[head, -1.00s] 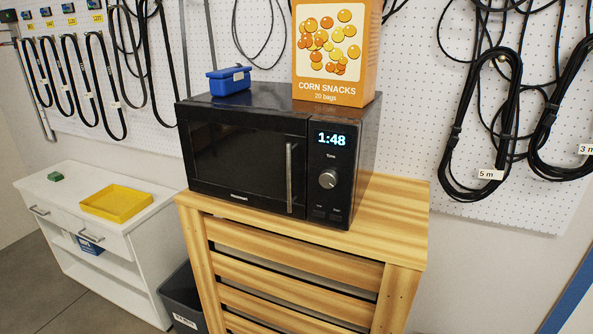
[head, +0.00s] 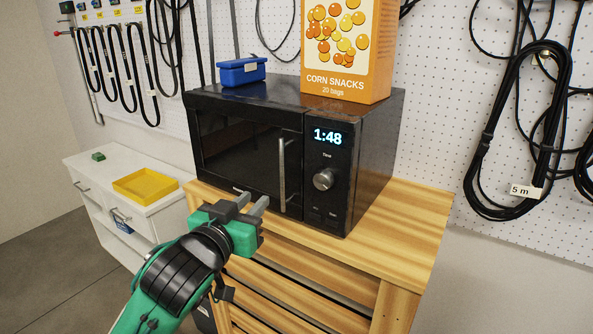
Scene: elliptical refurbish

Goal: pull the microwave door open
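The black microwave (head: 355,170) stands on a slatted wooden cabinet. Its door (head: 235,155) is shut, and a vertical silver handle (head: 282,172) runs along the door's right edge. A display reading 1:48 and a round knob are right of the handle. My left gripper (head: 256,203) is in front of the door's lower part, just left of and below the handle's lower end. Its two grey fingers are apart with nothing visible between them, and they point toward the microwave. I cannot tell whether a finger touches it. My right gripper is not in view.
An orange corn snacks box (head: 345,50) and a small blue box (head: 242,72) stand on the microwave. The wooden cabinet top (head: 400,225) is bare at the right. A white cabinet (head: 85,165) with a yellow tray (head: 146,186) is at left. Cables hang on the pegboard behind.

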